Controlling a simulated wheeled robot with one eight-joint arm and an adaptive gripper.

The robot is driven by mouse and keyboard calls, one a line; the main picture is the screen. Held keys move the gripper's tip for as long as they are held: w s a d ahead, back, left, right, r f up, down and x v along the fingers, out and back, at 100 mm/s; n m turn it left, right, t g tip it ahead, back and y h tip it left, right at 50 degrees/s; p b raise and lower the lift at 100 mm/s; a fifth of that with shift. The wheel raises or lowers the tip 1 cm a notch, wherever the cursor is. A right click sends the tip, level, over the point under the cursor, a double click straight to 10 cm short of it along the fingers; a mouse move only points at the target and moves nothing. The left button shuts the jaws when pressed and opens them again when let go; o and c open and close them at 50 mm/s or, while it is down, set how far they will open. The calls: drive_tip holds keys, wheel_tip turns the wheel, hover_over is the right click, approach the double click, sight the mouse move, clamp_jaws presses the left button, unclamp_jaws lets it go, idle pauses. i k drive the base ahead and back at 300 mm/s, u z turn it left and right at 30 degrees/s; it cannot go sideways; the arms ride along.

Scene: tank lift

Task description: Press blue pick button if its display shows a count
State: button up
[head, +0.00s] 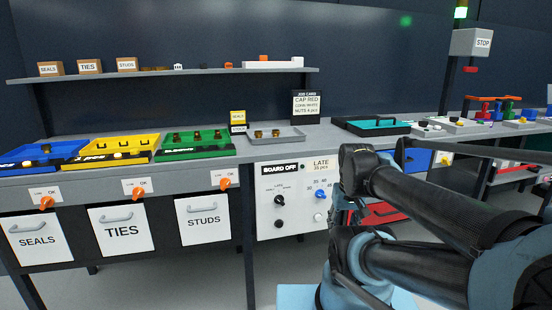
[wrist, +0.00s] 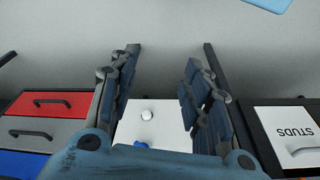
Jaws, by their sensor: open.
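A blue tray (head: 45,150) stands at the left end of the bench. A dark strip runs along its front, with small light marks too small to read as a count. I cannot make out a separate blue pick button on it. A blue knob (head: 320,194) sits on the white control panel (head: 290,222); a blue part (wrist: 141,144) also shows between my fingers in the wrist view. My gripper (wrist: 163,55) is open and empty, its fingers above a white surface with a white round knob (wrist: 147,113). In the head view its fingers cannot be made out.
A yellow tray (head: 112,150) and a green tray (head: 195,145) stand beside the blue one. Orange knobs (head: 46,202) are below, above the SEALS, TIES and STUDS drawers (head: 121,229). A grey tray (head: 290,135) is right of them. Drawers with black handles (wrist: 45,101) show at the wrist view's left.

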sight(43, 160)
drive_tip(key=u, duration=2.2)
